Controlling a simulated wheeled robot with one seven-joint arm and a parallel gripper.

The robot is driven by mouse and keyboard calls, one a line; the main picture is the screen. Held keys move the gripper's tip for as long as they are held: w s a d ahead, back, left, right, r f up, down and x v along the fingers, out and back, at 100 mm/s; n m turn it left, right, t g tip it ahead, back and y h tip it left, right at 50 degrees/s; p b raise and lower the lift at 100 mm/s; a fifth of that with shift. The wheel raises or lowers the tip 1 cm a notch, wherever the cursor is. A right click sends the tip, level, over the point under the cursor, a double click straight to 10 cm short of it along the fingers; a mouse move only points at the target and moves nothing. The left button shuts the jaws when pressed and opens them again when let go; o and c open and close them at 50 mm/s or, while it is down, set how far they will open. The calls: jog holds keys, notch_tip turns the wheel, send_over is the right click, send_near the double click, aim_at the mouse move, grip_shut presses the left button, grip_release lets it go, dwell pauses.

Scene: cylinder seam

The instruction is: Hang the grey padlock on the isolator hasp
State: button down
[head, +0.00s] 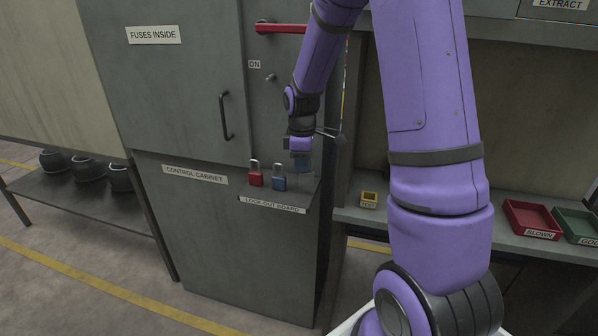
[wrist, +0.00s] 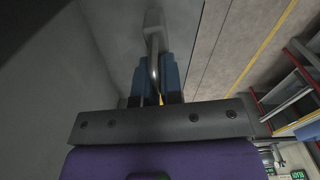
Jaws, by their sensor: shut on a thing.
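My gripper (head: 300,163) is low over the right end of the lock-out board shelf in the head view. In the wrist view its two blue fingers (wrist: 156,82) are shut on the grey padlock (wrist: 154,19). The bright shackle (wrist: 153,58) runs between the fingers, and the grey body lies beyond their tips. In the head view I cannot make the grey padlock out clearly against the grey cabinet. A small metal fitting (head: 271,77), possibly the isolator hasp, is on the cabinet front below the red handle (head: 280,28), well above my gripper.
A cabinet door handle (head: 224,116) projects further left. A bench with a red tray (head: 531,218) and a small yellow box (head: 369,200) is to the right.

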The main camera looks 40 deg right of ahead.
jog(key=f, duration=0.1)
jog(key=w+f, duration=0.1)
jog(key=shift+w+f, duration=0.15)
jog(key=shift+f, duration=0.5)
jog(key=shift+f, duration=0.1)
jog(key=shift+f, duration=0.1)
jog(key=c, duration=1.3)
grip_release()
jog(key=shift+o, duration=0.2)
